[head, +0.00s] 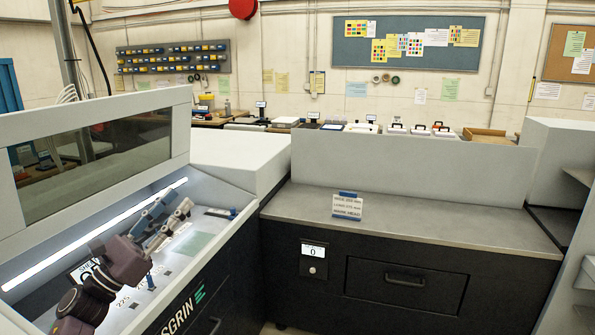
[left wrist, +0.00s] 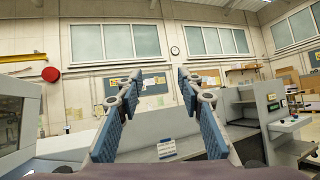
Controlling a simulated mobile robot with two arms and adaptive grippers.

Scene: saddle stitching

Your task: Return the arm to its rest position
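My left arm comes in from the left in the head view, over the lit bay of the machine. My left gripper (head: 179,203) points up and away from me, above the bay floor. In the left wrist view its two blue-padded fingers (left wrist: 160,78) stand wide apart with nothing between them. The gripper is open and empty, and it touches nothing that I can see. My right arm and right gripper are not in view.
The bay has a raised windowed cover (head: 98,158) behind my arm and a pale green plate (head: 194,244) on its floor. A grey counter (head: 430,218) to the right holds a small sign (head: 347,207) and is otherwise clear. A drawer (head: 405,284) below it is shut.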

